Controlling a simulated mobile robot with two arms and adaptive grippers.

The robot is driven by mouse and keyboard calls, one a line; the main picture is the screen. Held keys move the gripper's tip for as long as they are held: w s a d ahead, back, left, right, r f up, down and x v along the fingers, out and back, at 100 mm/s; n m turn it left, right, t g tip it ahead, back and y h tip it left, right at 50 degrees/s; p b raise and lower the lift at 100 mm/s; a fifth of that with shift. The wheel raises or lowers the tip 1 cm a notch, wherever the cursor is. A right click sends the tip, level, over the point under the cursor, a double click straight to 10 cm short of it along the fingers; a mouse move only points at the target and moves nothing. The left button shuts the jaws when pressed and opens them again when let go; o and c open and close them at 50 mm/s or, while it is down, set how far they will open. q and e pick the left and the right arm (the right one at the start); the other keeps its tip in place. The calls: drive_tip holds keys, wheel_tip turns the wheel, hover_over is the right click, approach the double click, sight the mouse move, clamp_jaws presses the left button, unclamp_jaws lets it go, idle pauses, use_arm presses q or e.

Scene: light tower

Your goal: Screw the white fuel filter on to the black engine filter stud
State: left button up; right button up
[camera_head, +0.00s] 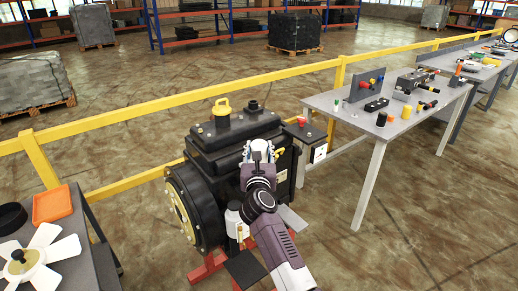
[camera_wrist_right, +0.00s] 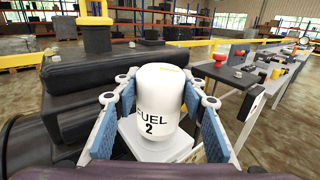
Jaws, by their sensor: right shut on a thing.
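The black engine (camera_head: 240,133) stands in the middle of the head view with a yellow cap on top. My right gripper (camera_head: 259,151) is over its right side. In the right wrist view, the white fuel filter (camera_wrist_right: 159,100), marked "FUEL 2", stands upright between the blue-padded fingers of my right gripper (camera_wrist_right: 160,108), which is shut on it. In the head view the gripper and wrist largely hide this filter. The filter stud is hidden, so I cannot tell whether the filter touches it. My left gripper is not in view.
Another white cylinder (camera_head: 236,221) is beside my arm, low on the engine. A grey table (camera_head: 345,128) with several parts stands to the right. A white fan (camera_head: 28,259) and an orange tray (camera_head: 52,204) are at left. A yellow rail (camera_head: 130,115) runs behind the engine.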

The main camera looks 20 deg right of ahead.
drive_tip(key=shift+f, duration=0.1)
drive_tip(key=o, duration=1.5)
drive_tip(key=shift+c, duration=0.2)
drive_tip(key=shift+f, duration=0.1)
drive_tip(key=shift+s, duration=0.1)
drive_tip(key=shift+v, duration=3.7)
